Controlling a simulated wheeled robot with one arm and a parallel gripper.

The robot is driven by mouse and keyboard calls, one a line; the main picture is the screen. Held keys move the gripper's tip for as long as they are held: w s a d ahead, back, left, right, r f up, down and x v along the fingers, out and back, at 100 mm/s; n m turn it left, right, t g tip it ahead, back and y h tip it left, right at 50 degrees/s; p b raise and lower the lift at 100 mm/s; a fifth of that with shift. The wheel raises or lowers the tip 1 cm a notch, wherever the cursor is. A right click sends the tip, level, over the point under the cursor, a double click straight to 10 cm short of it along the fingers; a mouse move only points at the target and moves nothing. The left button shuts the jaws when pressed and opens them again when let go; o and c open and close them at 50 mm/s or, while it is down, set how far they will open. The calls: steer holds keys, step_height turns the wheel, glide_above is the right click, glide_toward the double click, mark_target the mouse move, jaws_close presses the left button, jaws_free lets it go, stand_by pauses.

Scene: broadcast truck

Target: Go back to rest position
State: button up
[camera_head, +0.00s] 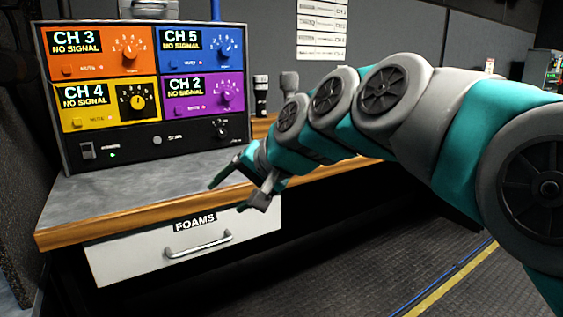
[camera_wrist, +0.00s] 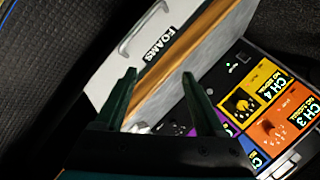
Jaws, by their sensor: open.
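My gripper (camera_head: 228,190) is open and empty, held in the air in front of the wooden-edged desk, above the drawer side. It also shows in the wrist view (camera_wrist: 158,88), its two fingers apart with nothing between them. My teal and grey arm reaches in from the right of the head view. A mixer panel (camera_head: 146,90) with orange, blue, yellow and purple channel blocks stands on the desk, left of my gripper. Its CH 3, CH 4, CH 5 and CH 2 displays read NO SIGNAL. A small green light shows at its lower left.
The desk (camera_head: 150,205) has bare room in front of the panel. A closed white drawer (camera_head: 130,258) labelled FOAMS with a metal handle (camera_head: 198,243) sits below. A dark cylindrical object (camera_head: 261,97) stands behind the desk's right part. Dark floor (camera_head: 480,285) lies at the lower right.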

steer(key=s+d+f+n+g+h, duration=0.1)
steer(key=s+d+f+g+h, duration=0.2)
steer(key=s+d+f, duration=0.9)
steer(key=s+d+f+n+g+h, duration=0.1)
steer(key=s+d+f+g+h, duration=0.3)
steer(key=s+d+f, duration=0.8)
steer(key=s+f, duration=0.2)
steer(key=s, duration=0.4)
steer(key=shift+f+g+h, duration=0.3)
steer(key=shift+f+h, duration=0.1)
